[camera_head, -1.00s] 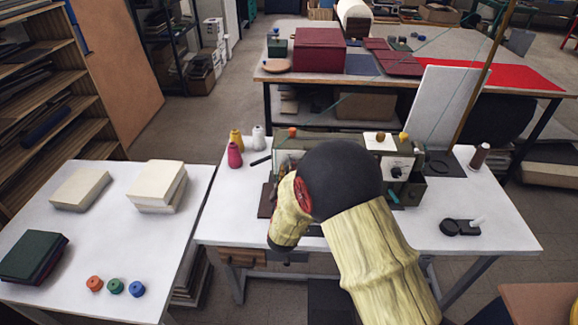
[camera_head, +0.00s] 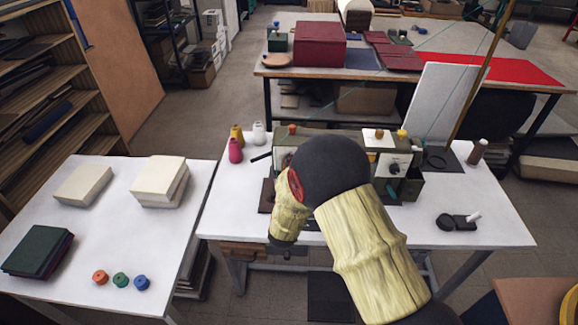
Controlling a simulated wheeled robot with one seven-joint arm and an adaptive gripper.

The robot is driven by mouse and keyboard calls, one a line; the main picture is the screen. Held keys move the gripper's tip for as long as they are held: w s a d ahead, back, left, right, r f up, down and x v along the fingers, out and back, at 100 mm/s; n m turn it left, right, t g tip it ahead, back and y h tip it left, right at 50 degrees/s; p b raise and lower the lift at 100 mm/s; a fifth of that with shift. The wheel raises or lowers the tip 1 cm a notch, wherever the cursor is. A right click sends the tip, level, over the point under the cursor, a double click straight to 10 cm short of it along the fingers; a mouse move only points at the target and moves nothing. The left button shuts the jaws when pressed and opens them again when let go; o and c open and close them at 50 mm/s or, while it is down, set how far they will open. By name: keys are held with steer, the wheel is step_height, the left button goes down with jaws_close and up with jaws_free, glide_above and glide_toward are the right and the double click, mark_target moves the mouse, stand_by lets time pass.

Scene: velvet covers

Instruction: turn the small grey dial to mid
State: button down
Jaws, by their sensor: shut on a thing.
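A green sewing machine (camera_head: 318,133) stands on the white table in the middle. On its right end is a pale panel (camera_head: 389,158) with a small dark round knob (camera_head: 394,168); I cannot tell whether this is the small grey dial or where it is set. My arm, in pale yellow sleeves with a black elbow, covers the middle of the machine. The lower sleeve ends over the table's front edge, left of the knob. My gripper does not show clearly; the arm hides it and whatever it touches.
Thread cones (camera_head: 236,149) stand left of the machine. A brown bottle (camera_head: 477,152) and a black item (camera_head: 456,221) are on the table's right side. The left table (camera_head: 115,240) holds pale blocks, dark books and small coloured spools. Table edges lie close around my arm.

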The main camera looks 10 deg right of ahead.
steer(key=shift+f, duration=0.1)
steer(key=c, duration=1.5)
jaws_free()
steer(key=v, duration=1.2)
